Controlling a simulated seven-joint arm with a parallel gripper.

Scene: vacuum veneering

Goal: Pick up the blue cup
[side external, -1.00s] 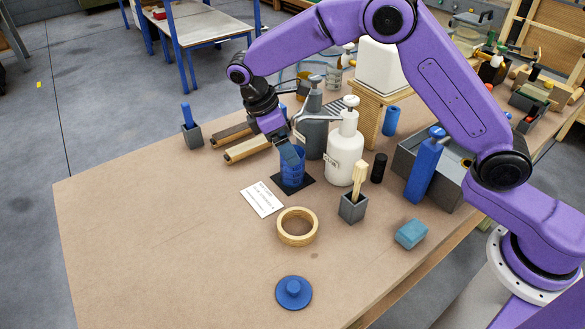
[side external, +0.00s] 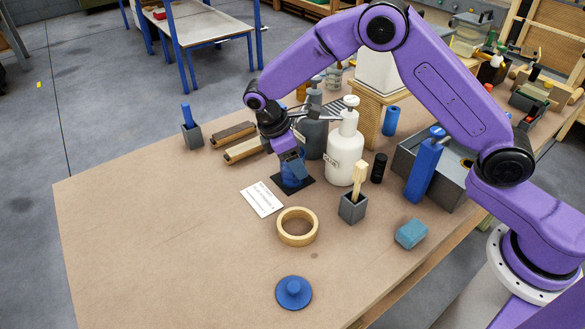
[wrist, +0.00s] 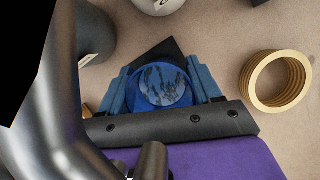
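The blue cup (wrist: 160,85) shows from above in the wrist view, its mouth up, between the two blue-grey fingers of my gripper (wrist: 161,72). One finger is on each side, close to the wall; I cannot tell whether they press on it. In the side view my gripper (side external: 293,165) is low over the blue cup (side external: 291,183), and the fingers hide much of it. The cup stands on a dark square mat (side external: 306,181), which also shows behind it in the wrist view (wrist: 155,53).
A white pump bottle (side external: 344,158) and grey bottle (side external: 313,138) stand close by. A white card (side external: 262,199) and wooden ring (side external: 297,227) lie in front. A grey holder with wooden sticks (side external: 353,207) is at right. The left front of the table is clear.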

